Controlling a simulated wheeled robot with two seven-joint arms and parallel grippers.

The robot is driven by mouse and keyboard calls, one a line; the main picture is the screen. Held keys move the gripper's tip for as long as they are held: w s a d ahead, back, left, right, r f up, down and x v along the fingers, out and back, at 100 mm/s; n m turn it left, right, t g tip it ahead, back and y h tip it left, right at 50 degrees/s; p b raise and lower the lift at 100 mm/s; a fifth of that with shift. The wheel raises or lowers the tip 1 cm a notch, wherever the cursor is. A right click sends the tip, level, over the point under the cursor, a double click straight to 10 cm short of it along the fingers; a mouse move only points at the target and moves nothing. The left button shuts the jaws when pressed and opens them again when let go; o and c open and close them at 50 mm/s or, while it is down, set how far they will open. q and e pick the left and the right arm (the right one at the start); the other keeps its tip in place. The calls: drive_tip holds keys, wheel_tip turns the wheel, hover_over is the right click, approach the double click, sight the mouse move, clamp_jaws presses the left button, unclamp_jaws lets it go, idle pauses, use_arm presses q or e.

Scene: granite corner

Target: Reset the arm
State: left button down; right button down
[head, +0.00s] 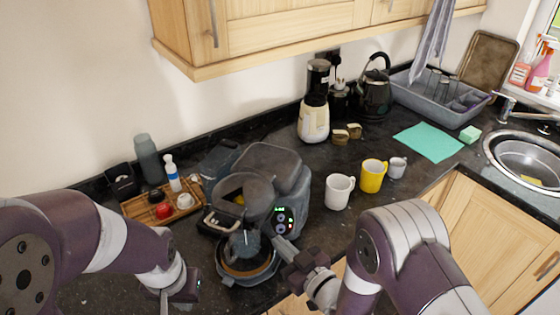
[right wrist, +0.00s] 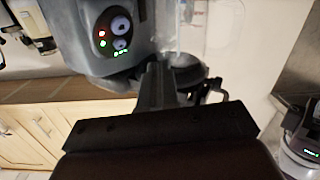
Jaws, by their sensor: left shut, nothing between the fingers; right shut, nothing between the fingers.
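My right gripper (head: 284,246) is shut and empty, at the front right of the grey coffee machine (head: 292,190), close to its lit control panel. I cannot tell whether it touches the machine. In the right wrist view the shut gripper (right wrist: 168,85) points towards the machine (right wrist: 105,35) with its red and green lights. My left gripper (head: 178,292) is shut and empty, low at the left over the dark counter, left of the machine. Its fingertips are hard to make out.
A wooden tray (head: 135,208) with small jars and a bottle stands behind my left arm. A white mug (head: 339,192), a yellow mug (head: 373,176) and a small pale cup (head: 397,167) stand right of the machine. Wall cabinets (head: 290,35) hang above. The sink (head: 525,160) is far right.

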drive_tip(key=f+g+h, duration=0.1)
drive_tip(key=f, duration=0.1)
drive_tip(key=s+d+f+g+h, duration=0.1)
drive_tip(key=f, duration=0.1)
drive_tip(key=d+f+m+g+h, duration=0.1)
drive_tip(key=f, duration=0.2)
drive_tip(key=shift+s, duration=0.35)
drive_tip(key=s+d+f+m+g+h, duration=0.3)
drive_tip(key=s+d+g+h, duration=0.15)
drive_tip(key=d, duration=0.25)
drive_tip(key=s+d+r+m+g+h, duration=0.3)
drive_tip(key=s+d+r, duration=0.4)
drive_tip(key=r, duration=0.4)
drive_tip(key=shift+s+d+r+m+g, duration=0.25)
drive_tip(key=shift+d+m+g, duration=0.45)
drive_tip(key=shift+m+g, duration=0.25)
